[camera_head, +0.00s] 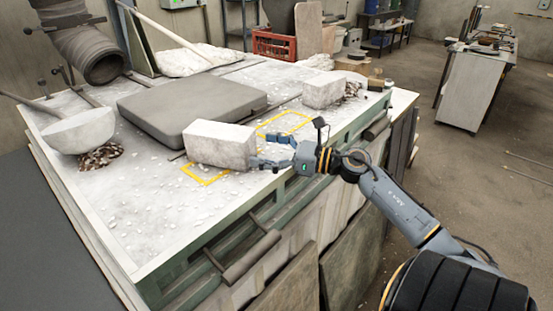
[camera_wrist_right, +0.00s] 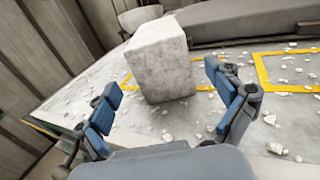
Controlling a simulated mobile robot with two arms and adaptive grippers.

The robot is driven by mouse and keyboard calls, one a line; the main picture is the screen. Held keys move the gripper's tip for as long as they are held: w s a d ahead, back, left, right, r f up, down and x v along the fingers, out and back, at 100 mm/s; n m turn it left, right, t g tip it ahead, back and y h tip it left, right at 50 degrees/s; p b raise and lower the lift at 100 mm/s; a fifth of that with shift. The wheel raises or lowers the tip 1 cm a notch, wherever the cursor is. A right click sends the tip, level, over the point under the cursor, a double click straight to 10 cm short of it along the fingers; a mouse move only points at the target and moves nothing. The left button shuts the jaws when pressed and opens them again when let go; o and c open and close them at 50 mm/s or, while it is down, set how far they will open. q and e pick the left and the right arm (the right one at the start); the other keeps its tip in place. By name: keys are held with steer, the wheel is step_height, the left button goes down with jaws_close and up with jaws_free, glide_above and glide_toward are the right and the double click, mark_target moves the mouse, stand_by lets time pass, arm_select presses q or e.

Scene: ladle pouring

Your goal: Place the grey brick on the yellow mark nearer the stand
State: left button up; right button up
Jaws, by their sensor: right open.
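A pale grey brick (camera_head: 220,147) sits on the workbench, covering part of the left yellow mark (camera_head: 205,181). In the right wrist view the brick (camera_wrist_right: 160,62) stands just beyond and between my fingers. A second yellow mark (camera_head: 287,114) lies farther back to the right, and its outline also shows in the right wrist view (camera_wrist_right: 262,72). My right gripper (camera_head: 268,149) is open and empty, its fingers pointing at the brick's right end with a small gap visible. I cannot tell which thing is the stand. My left gripper is not in view.
A dark grey slab (camera_head: 190,106) lies behind the brick. A ladle bowl (camera_head: 80,131) rests over rubble at left. Another pale block (camera_head: 322,90) sits at the right end. A red crate (camera_head: 274,45) stands behind. White chips litter the bench; its front left is otherwise open.

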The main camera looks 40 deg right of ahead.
steer(key=shift+b+v, duration=0.45)
steer(key=shift+v, duration=1.3)
